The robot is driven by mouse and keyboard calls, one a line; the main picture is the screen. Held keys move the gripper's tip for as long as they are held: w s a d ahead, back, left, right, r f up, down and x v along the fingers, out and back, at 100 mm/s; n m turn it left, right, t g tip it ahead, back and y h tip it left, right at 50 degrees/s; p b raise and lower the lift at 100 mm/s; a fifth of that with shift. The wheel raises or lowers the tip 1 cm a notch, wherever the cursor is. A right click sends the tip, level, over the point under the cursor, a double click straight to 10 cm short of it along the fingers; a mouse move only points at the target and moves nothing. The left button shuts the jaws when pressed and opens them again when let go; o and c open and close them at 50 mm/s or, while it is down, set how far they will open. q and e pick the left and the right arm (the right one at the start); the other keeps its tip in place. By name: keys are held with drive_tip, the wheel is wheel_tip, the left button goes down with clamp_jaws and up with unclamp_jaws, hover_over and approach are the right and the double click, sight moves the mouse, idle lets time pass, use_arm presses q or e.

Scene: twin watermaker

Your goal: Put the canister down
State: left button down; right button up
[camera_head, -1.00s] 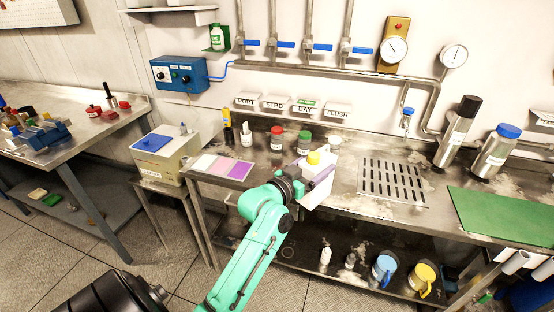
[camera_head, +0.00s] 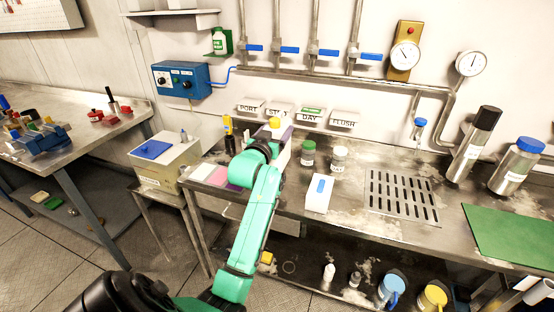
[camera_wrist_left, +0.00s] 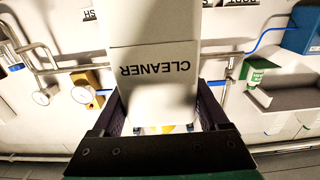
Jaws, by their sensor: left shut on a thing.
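The canister (camera_head: 283,140) is white with a yellow cap and stands about upright at the back left of the steel counter. In the left wrist view the canister (camera_wrist_left: 155,60) fills the middle, with the word CLEANER upside down on its face. My left gripper (camera_wrist_left: 158,118) is shut on it, one finger on each side. In the head view my left gripper (camera_head: 266,150) hides much of the canister, so I cannot tell whether its base touches the counter. My right gripper is not in view.
A multicoloured pad (camera_head: 222,176) lies left of my wrist. A green-capped jar (camera_head: 308,154), a white-capped jar (camera_head: 338,160) and a white box with a blue mark (camera_head: 320,193) stand to the right, before the slotted drain (camera_head: 400,197). Labelled holders (camera_head: 312,114) line the wall behind.

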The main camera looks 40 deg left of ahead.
use_arm(q)
wheel_tip(320, 180, down, 10)
drive_tip(key=shift+a+f+p, duration=0.1)
drive_tip(key=shift+f+p, duration=0.05)
drive_tip(key=shift+p, duration=0.2)
unclamp_jaws()
drive_tip(key=shift+f, duration=0.15)
drive_tip(key=shift+s, duration=0.1)
drive_tip(key=shift+s+d, duration=0.15)
drive_tip(key=shift+d, duration=0.05)
drive_tip(key=b+v, duration=0.2)
drive_tip(key=v, duration=0.9)
drive_tip(key=shift+s, duration=0.25)
